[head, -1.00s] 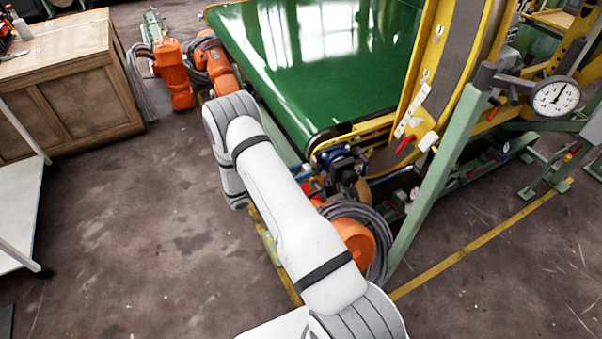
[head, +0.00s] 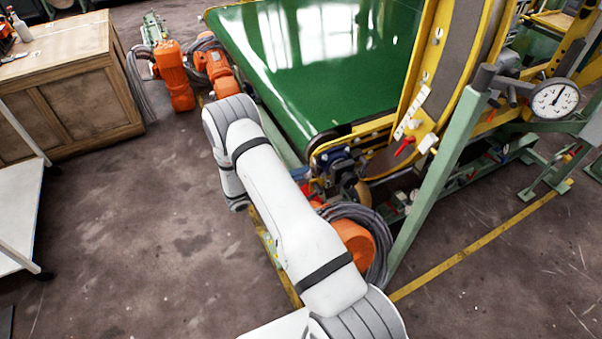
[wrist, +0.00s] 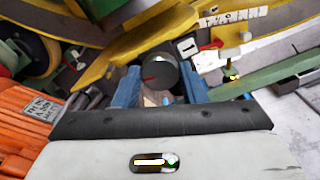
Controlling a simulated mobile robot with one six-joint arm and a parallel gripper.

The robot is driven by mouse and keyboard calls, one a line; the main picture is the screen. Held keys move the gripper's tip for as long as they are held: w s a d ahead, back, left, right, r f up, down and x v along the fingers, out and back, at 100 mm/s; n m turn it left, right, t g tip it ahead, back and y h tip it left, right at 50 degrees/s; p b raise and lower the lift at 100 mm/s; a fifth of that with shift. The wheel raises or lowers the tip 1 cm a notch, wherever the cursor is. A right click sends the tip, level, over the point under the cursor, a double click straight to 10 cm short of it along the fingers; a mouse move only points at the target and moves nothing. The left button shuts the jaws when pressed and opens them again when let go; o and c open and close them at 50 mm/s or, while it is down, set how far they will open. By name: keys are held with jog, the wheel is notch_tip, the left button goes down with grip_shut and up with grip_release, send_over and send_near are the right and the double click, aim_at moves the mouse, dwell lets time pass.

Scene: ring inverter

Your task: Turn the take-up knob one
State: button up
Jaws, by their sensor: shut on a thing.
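The take-up knob (wrist: 160,73) is a dark round knob with a red pointer line, seen in the wrist view. A small white label with a black mark (wrist: 187,47) sits on the yellow frame beside it. My gripper (wrist: 160,88) has blue fingers on the left and right of the knob and is shut on it. The pointer line points to the left in the wrist view. In the head view, my arm reaches to the machine's near corner, and the knob cannot be made out clearly there.
The green belt (head: 320,60) lies behind the arm. A green post (head: 435,185) and a dial gauge (head: 555,98) stand to the right. An orange reel with dark cable (head: 355,240) is close beside my arm. Open floor (head: 150,230) lies to the left.

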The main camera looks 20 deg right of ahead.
jog(key=shift+w+a+n+p, duration=0.1)
jog(key=shift+n+p, duration=0.2)
jog(key=shift+n, duration=1.85)
jog(key=shift+a+n+p, duration=0.1)
jog(key=shift+n+p, duration=0.2)
jog(key=shift+n, duration=1.85)
jog(key=o, duration=0.8)
jog(key=shift+o, duration=1)
jog(key=shift+d, duration=0.1)
